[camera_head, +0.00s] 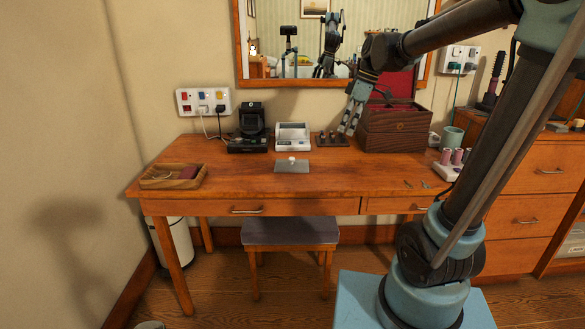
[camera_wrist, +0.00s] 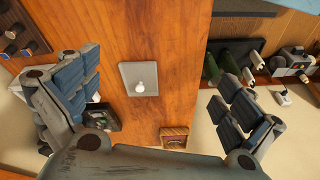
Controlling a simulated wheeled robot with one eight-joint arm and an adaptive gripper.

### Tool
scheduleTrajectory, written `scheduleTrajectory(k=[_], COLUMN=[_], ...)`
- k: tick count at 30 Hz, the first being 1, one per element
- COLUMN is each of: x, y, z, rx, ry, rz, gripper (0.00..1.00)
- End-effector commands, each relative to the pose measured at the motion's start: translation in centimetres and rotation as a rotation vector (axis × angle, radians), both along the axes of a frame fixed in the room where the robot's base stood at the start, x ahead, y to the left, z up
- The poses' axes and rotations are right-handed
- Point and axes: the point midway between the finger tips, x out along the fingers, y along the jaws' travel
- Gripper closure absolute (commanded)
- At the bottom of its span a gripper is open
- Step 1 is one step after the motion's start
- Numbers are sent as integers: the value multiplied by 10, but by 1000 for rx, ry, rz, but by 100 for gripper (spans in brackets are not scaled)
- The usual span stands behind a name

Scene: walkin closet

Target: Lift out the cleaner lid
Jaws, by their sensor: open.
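A flat grey plate with a white knob, likely the cleaner lid (camera_head: 291,167), lies on the wooden table in front of a small white device (camera_head: 292,136). In the wrist view the same lid (camera_wrist: 131,83) shows between my spread fingers, with wood visible all around it. My gripper (camera_head: 346,131) is open and empty. My open gripper (camera_wrist: 150,86) also shows in the wrist view, one finger at each side. The fingers are apart from the lid.
The black device (camera_head: 250,133) stands left of the white one. A dark stand with small posts (camera_head: 331,140) and an open wooden chest (camera_head: 396,130) are at the right. A wooden tray (camera_head: 173,184) sits at the left front. The table around the lid is clear.

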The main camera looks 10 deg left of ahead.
Motion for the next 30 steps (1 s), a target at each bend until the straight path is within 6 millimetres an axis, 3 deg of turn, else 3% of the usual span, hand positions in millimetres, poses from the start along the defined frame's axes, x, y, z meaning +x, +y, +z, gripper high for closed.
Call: scheduleTrajectory(k=[6,12,19,30], x=[36,53,56,45], y=[67,107,123,144], z=[13,16,9,-50], rx=[61,103,118,118], ry=[-22,-40,-46,-46], rz=[294,464,520,520], gripper=[0,0,0,0])
